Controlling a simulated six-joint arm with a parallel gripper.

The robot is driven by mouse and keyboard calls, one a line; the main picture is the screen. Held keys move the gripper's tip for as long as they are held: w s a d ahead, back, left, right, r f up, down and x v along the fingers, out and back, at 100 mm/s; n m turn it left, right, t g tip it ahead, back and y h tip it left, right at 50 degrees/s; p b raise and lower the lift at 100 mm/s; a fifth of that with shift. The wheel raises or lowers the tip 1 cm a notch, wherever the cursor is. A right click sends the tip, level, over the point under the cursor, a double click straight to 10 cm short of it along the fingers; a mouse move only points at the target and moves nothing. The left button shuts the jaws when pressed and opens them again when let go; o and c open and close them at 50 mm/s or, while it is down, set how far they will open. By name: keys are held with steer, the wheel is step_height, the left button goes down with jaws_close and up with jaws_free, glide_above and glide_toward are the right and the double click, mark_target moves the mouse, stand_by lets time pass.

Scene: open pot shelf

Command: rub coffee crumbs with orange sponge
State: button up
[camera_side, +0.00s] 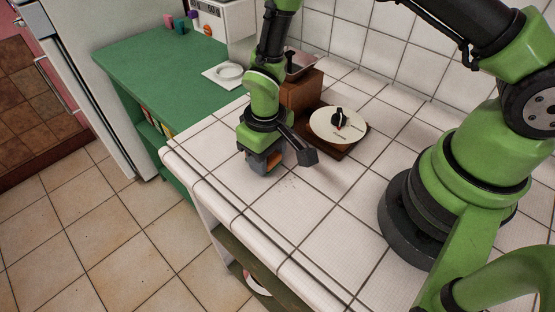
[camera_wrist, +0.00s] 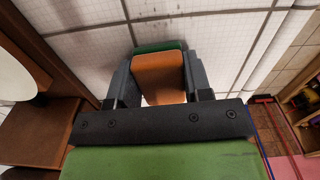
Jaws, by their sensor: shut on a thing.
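My gripper (camera_side: 262,160) is low over the white tiled counter, close to its left edge, with the fingers pointing down. It is shut on the orange sponge (camera_wrist: 160,76), which also shows as a small orange patch between the fingers in the side view (camera_side: 274,160). A green layer lines one face of the sponge in the wrist view. The coffee crumbs (camera_side: 289,182) are faint dark specks on the tiles just right of and in front of my gripper. I cannot tell whether the sponge touches the counter.
A wooden grinder-like box (camera_side: 300,92) and a cream disc with a black knob (camera_side: 338,124) on a brown base stand behind and right of my gripper. A green cabinet (camera_side: 150,65) holds a white plate (camera_side: 229,73). The counter in front is clear.

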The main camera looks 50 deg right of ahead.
steer(key=shift+w+r, duration=0.2)
steer(key=shift+w, duration=0.3)
steer(key=shift+w+f, duration=0.15)
steer(key=shift+w, duration=0.2)
steer(key=shift+w+r, duration=0.25)
steer(key=shift+w, duration=0.05)
steer(key=shift+s+r, duration=0.15)
steer(key=shift+r, duration=3.6)
steer(key=r, duration=0.2)
glide_above(217, 153)
steer(key=shift+m, duration=0.4)
step_height(217, 153, down, 10)
steer(key=shift+r, duration=0.1)
